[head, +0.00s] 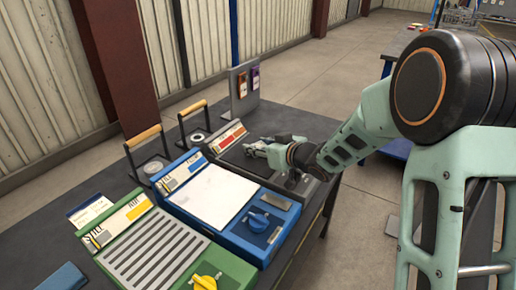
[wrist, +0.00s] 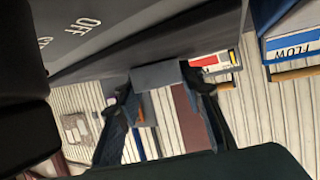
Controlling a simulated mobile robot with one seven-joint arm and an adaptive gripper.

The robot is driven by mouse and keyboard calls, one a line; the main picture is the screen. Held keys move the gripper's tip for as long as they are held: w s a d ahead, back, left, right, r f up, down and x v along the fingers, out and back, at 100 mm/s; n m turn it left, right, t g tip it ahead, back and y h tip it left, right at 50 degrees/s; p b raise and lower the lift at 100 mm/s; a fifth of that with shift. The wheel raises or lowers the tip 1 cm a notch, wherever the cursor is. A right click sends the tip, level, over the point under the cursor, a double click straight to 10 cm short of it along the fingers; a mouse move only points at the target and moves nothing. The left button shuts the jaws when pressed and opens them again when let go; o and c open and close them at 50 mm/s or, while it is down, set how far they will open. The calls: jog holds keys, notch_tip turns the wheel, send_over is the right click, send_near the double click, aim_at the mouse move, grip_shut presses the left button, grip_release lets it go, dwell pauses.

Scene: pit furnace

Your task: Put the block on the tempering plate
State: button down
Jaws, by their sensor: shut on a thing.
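My gripper (head: 252,150) is low over the dark unit with the red label (head: 226,135), at the far end of the row. In the wrist view my gripper (wrist: 160,92) is shut on a small grey block (wrist: 157,75), held between its fingertips. I cannot make out the block in the head view, nor tell whether it touches the dark unit. Three units stand in a row: the dark one, a blue one with a white plate (head: 212,195), and a green one with a slotted grey plate (head: 155,253). I cannot read which is the tempering plate.
Two stands with wooden-handled bars (head: 143,136) are behind the units. An upright grey panel (head: 242,92) with small coloured items stands at the far end. Yellow (head: 205,282) and blue (head: 258,221) knobs stick up at the units' fronts. A dark table (head: 60,225) carries everything.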

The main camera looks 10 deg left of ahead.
jog(key=c, duration=1.8)
grip_release()
jog(key=shift+f, duration=0.15)
jog(key=o, duration=0.5)
jog(key=shift+r, duration=0.3)
jog(key=p+v, duration=0.3)
jog(key=v, duration=0.9)
jog(key=shift+d+p, duration=0.1)
jog(key=shift+p, duration=0.2)
